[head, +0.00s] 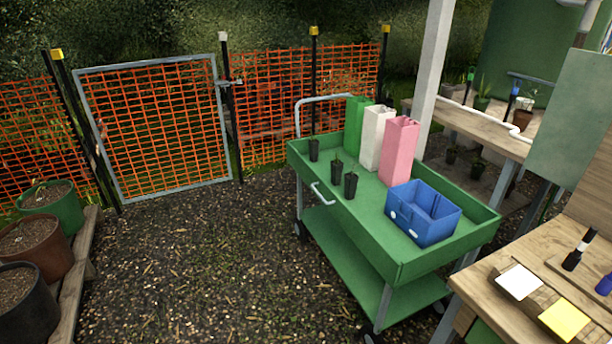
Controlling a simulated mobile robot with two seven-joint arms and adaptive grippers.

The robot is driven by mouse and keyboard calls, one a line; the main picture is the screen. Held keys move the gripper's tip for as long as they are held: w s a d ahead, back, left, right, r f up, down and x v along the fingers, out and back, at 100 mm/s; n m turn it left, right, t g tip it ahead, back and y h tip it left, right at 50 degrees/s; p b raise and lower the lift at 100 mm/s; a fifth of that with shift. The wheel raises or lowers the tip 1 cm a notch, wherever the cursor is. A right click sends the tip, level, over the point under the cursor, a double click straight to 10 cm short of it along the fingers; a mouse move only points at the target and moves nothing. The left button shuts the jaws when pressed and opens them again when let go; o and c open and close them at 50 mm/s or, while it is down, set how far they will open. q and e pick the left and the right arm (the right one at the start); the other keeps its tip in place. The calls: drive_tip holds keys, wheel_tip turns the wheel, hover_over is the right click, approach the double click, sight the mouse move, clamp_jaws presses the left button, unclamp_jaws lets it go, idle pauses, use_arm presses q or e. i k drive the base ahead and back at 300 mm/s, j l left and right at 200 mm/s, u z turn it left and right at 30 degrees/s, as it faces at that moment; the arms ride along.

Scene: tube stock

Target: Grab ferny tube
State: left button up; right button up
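Several small black tubes with plants stand upright on the left part of a green cart (358,242). One tube (313,149) is near the cart's far left corner. A second tube (337,170) with a small green sprout is nearer the middle. A third tube (350,186) stands close beside it on the right. The plants are too small to tell which one is ferny. Neither of my grippers is in view.
A blue bin (423,213) and green (356,125), white (377,138) and pink (399,152) tall containers share the cart. A wooden bench (490,285) is at right. Potted soil (50,208) stands at left. Open gravel (210,260) lies between. A mesh gate (155,125) is behind.

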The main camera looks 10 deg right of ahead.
sight(351, 180)
drive_tip(key=i+j+u, duration=0.1)
drive_tip(key=i, duration=0.6)
drive_tip(key=i+j+u, duration=0.1)
drive_tip(key=i, duration=0.6)
drive_tip(key=i+z, duration=0.25)
drive_tip(key=z, duration=0.15)
drive_tip(key=i+j+z, duration=0.2)
drive_tip(key=z, duration=0.2)
drive_tip(key=i+j+z, duration=0.25)
drive_tip(key=z, duration=0.15)
drive_tip(key=i+j+z, duration=0.15)
drive_tip(key=z, duration=0.25)
drive_tip(key=i+j+z, duration=0.1)
drive_tip(key=j+z, duration=0.15)
drive_tip(key=z, duration=0.15)
drive_tip(key=i+j+z, duration=0.1)
drive_tip(key=j+z, duration=0.25)
drive_tip(key=l, duration=0.1)
